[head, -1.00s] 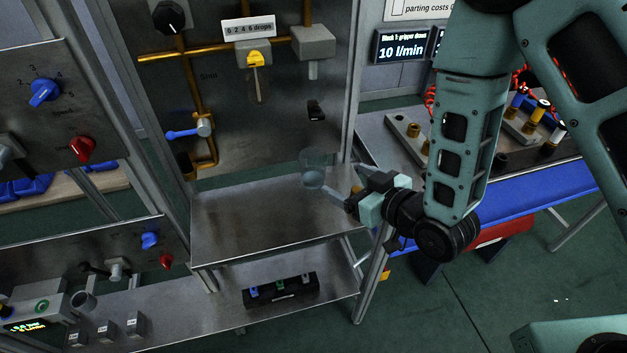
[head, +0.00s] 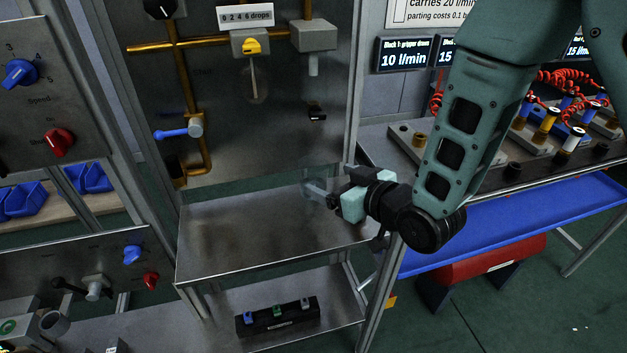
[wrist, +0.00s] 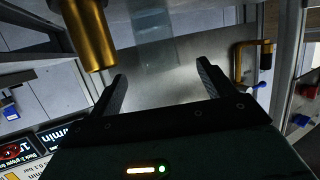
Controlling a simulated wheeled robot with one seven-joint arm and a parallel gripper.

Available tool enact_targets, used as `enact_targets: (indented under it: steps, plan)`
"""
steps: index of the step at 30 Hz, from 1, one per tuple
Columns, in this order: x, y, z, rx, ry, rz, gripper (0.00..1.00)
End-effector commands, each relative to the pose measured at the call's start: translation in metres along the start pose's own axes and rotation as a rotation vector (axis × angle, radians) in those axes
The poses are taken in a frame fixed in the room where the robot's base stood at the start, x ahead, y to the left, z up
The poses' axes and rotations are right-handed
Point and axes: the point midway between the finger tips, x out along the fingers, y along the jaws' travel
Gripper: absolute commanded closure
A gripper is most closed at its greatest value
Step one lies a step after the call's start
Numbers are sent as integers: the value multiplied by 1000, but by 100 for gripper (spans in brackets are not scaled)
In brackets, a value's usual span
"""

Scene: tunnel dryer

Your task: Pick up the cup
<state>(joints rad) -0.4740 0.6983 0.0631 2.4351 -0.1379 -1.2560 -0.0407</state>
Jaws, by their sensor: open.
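The cup (head: 315,197) is clear and faint, at the back right of the metal shelf (head: 235,247) in the head view. Its outline is hard to make out there, and my gripper partly overlaps it. In the wrist view a clear upright shape, which looks like the cup (wrist: 156,38), lies ahead between the lines of my two fingers. My gripper (wrist: 162,84) is open and empty, with the cup beyond its fingertips. In the head view my gripper (head: 328,192) reaches in from the right. I cannot tell whether a finger touches the cup.
A brass cylinder (wrist: 86,35) is close to the left finger in the wrist view. A yellow-knobbed valve (head: 251,46) and a grey nozzle block (head: 313,36) are above the shelf. A black rack (head: 278,316) sits on the lower shelf. The shelf's front and left are clear.

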Motion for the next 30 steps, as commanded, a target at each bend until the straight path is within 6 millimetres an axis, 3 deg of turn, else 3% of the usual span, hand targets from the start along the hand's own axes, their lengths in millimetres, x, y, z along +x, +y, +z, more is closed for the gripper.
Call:
enact_targets:
  steps: [7, 16, 25, 30]
  plan:
    - [18, 0, -1, 0, -1, -1, 18]
    - [58, 3, 0, 0, 0, -1, 18]
    - [62, 3, 1, 0, 0, 0, 18]
    - [62, 3, 1, 0, 0, 0, 66]
